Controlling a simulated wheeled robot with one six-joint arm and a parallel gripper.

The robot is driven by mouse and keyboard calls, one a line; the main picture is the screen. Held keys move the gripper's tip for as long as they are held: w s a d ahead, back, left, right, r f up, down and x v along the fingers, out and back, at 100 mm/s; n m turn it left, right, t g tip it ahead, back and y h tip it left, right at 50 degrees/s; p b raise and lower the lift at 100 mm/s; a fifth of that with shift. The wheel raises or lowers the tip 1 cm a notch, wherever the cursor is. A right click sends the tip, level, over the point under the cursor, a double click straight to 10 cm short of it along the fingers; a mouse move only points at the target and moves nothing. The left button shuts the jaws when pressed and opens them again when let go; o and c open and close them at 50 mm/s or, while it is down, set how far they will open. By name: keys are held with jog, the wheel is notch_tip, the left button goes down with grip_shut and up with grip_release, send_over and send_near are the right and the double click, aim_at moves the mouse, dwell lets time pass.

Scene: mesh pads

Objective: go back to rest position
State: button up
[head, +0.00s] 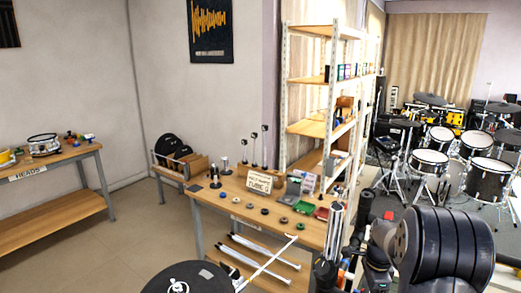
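Dark parts of my arm fill the lower right of the head view. My gripper (336,232) seems to be at the left end of these parts, by the right end of the wooden workbench (215,198). Its fingers cannot be told apart, so I cannot see whether they are open or shut, or whether they hold anything. On the bench are a row of small round dark pieces, a green item (303,208), a red item (321,213) and a lettered sign (259,183). Several upright pedal beaters (254,145) stand at its back.
A tall shelf (309,80) stands behind the bench. Drum kits (430,160) fill the back right. A side table (60,158) with a snare drum (43,145) is at the left. White rods (260,258) lie below the bench. The floor (110,245) between the tables is clear.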

jog(key=shift+f+n, duration=0.1)
jog(key=shift+n, duration=0.3)
jog(key=n+p, duration=0.1)
jog(key=n, duration=0.3)
jog(key=shift+n, duration=0.3)
jog(key=n+p, duration=0.2)
jog(key=n, duration=0.5)
jog(key=shift+s, duration=0.1)
jog(key=shift+r, duration=0.4)
notch_tip(320, 180, up, 10)
jog(key=b, duration=0.1)
